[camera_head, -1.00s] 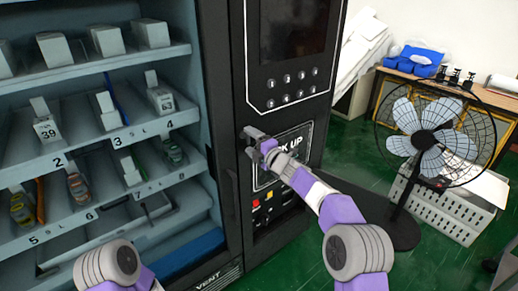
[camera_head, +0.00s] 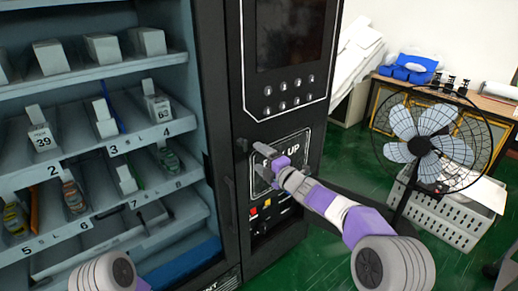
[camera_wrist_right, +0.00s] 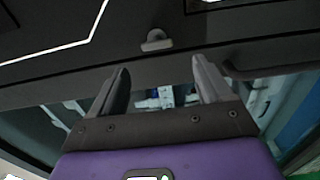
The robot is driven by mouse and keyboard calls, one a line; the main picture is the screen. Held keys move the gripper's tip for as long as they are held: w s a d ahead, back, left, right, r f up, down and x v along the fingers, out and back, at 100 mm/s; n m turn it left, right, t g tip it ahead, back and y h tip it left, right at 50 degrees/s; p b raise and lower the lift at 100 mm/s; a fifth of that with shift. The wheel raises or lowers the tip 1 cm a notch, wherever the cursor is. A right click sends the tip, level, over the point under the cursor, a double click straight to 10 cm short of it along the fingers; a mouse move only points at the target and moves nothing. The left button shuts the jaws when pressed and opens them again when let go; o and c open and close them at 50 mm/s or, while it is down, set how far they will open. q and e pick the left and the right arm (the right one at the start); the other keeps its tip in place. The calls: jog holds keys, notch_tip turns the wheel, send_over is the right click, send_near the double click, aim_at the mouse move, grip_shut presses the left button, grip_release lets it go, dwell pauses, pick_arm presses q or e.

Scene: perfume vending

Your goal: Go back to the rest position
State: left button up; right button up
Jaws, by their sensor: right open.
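My right gripper (camera_head: 262,151) is in front of the vending machine's black front panel (camera_head: 250,112), just right of a small knob (camera_head: 241,145). In the right wrist view the two dark fingers (camera_wrist_right: 163,72) are apart with nothing between them. The same knob (camera_wrist_right: 156,41) shows beyond the fingertips, apart from them. My left gripper is out of view; only a rounded link of my left arm (camera_head: 105,270) shows at the bottom left.
Shelves (camera_head: 95,155) with small boxes and bottles stand at the left. A dark vertical handle (camera_head: 231,205) is beside the panel. A standing fan (camera_head: 418,146) and a white crate (camera_head: 445,222) are at the right. Green floor shows between machine and fan.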

jog(key=s+d+f+m+g+h+p, duration=0.15)
jog(key=s+f+m, duration=0.3)
jog(key=f, duration=0.55)
jog(key=s+d+f+m+g+h+p, duration=0.1)
jog(key=s+d+f+m+g+h, duration=0.1)
jog(key=s+f+m, duration=0.5)
jog(key=s+d+f+m+g+h+p, duration=0.15)
jog(key=f+m, duration=0.25)
jog(key=f, duration=0.8)
jog(key=s+f+m+g+p, duration=0.1)
jog(key=s+f+m+g, duration=0.2)
jog(key=s, duration=0.7)
jog(key=s+f+m+g+h, duration=0.1)
jog(key=s+f+m+g, duration=0.2)
jog(key=s, duration=0.7)
jog(key=s+f+m+g+p, duration=0.1)
jog(key=s+f+m+g, duration=0.2)
jog(key=s, duration=0.7)
notch_tip(320, 180, down, 2)
jog(key=m, duration=0.3)
jog(key=shift+s+d+p, duration=0.2)
jog(key=shift+s+p, duration=0.05)
jog(key=shift+p, duration=0.05)
jog(key=shift+f, duration=0.1)
